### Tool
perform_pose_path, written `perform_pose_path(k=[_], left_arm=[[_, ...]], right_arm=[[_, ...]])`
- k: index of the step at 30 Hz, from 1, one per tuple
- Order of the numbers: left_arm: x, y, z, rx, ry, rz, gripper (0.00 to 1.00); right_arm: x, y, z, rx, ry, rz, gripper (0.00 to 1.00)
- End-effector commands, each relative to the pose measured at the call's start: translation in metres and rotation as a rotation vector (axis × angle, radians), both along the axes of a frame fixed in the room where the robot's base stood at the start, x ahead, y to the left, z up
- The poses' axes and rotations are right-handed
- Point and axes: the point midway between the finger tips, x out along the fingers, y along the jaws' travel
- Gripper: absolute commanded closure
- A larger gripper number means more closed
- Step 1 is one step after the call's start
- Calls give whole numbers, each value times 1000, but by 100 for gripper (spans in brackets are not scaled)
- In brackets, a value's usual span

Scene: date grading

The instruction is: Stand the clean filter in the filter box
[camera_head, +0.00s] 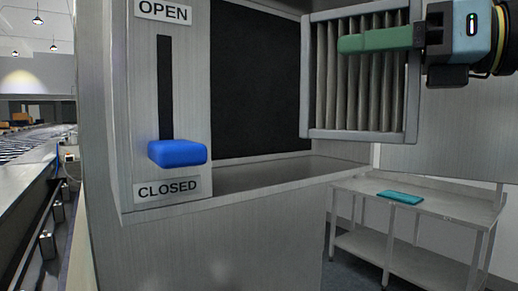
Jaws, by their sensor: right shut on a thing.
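A pleated grey filter (345,100) in a metal frame is held upright at the upper right. My right gripper (420,38) comes in from the right and is shut on the filter, with a green bar (375,41) lying across the filter's face at the jaws. The filter box (265,176) is the metal housing left of the filter, with a dark opening (255,75) at the back and a ledge below. The filter is in front of the box's right side; whether it touches the box cannot be told. My left gripper is not in view.
A blue slide handle (178,152) sits low in its slot, near the CLOSED label (167,190); the OPEN label (164,13) is above. A metal table (440,203) at right carries a teal flat item (400,197). A conveyor (30,160) runs at far left.

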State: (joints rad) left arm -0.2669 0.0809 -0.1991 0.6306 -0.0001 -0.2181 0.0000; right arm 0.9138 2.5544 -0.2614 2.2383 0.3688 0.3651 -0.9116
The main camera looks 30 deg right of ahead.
Motion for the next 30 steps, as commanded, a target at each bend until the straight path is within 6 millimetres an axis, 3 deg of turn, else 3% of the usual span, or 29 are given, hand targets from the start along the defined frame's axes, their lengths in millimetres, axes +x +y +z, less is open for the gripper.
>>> perform_pose_path(k=[2, 9, 11, 14, 21, 30], left_arm=[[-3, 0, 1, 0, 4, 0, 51], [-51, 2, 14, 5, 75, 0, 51], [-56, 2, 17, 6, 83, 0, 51], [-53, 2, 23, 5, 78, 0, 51], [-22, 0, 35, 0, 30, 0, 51], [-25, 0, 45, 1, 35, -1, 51]], right_arm=[[11, 2, 1, 2, 3, 1, 98], [65, 6, 2, 5, 6, 3, 98], [78, 7, 1, 4, 7, 3, 98], [99, 8, 1, 4, 4, 1, 98], [143, 11, 0, 4, 4, -1, 98], [191, 14, -1, 4, 4, -1, 98]])
